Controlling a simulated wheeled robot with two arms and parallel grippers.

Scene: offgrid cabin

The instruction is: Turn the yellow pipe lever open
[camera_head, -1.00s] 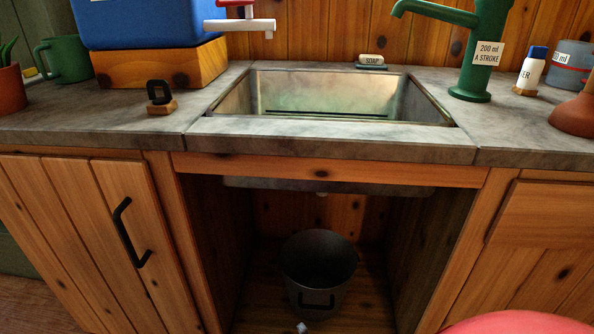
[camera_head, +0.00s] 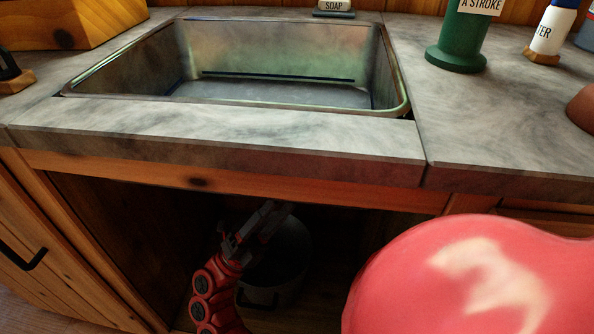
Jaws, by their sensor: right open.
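No yellow pipe lever shows; the space under the sink is dark and the counter's front edge hides its upper part. My right gripper (camera_head: 268,214) is in the open cabinet under the sink, just below the wooden front rail (camera_head: 240,184), with its jaws open. I see nothing between its fingers. It overlaps the upper left of the dark bucket (camera_head: 292,255) in the picture; I cannot tell whether they touch. A large red part of my own arm fills the lower right. My left gripper is out of view.
The metal sink (camera_head: 270,55) is set in the grey stone counter (camera_head: 230,130) above the opening. Soap (camera_head: 334,6), a green pump base (camera_head: 456,56) and a white bottle (camera_head: 553,30) stand on top. A cabinet door with a black handle (camera_head: 22,258) is at left.

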